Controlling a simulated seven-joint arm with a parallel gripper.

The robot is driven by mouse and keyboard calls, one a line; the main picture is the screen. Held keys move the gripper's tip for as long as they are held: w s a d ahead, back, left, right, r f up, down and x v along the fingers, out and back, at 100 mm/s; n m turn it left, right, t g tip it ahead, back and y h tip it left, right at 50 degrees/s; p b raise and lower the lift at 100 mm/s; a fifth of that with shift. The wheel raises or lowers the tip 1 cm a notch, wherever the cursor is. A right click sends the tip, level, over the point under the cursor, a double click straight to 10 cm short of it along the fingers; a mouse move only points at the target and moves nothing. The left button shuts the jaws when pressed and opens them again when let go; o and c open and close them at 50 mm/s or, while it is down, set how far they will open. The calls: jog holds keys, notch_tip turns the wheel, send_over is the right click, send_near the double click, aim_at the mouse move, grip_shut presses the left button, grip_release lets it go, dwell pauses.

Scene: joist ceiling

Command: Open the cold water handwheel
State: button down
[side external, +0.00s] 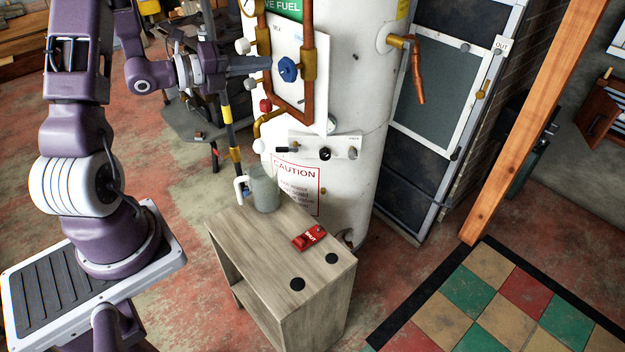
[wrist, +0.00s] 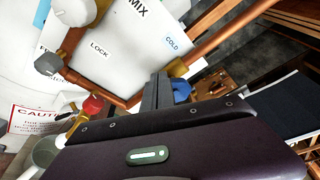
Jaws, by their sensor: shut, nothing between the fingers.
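The blue handwheel (side external: 288,69) sits on the copper pipework at the front of the white tank, at mid-height of the panel. In the wrist view the blue handwheel (wrist: 182,90) shows just right of my fingers, partly hidden by them, below a "COLD" label (wrist: 172,43). My gripper (side external: 268,65) is shut and empty. Its fingertips point at the left side of the wheel and look very close to it; I cannot tell whether they touch. In the wrist view my shut gripper (wrist: 157,88) reaches up in front of the panel.
A red knob (side external: 265,105) and white knobs are left of the copper pipe loop (side external: 308,100). A wooden post (side external: 535,120) stands at right.

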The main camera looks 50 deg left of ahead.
aim_at(294, 68)
jog(key=s, duration=0.5)
jog(key=w+d+r, duration=0.2)
jog(key=w+r, duration=0.1)
jog(key=w, duration=0.3)
dwell(0.5)
jog(key=shift+d, duration=0.2)
dwell(0.4)
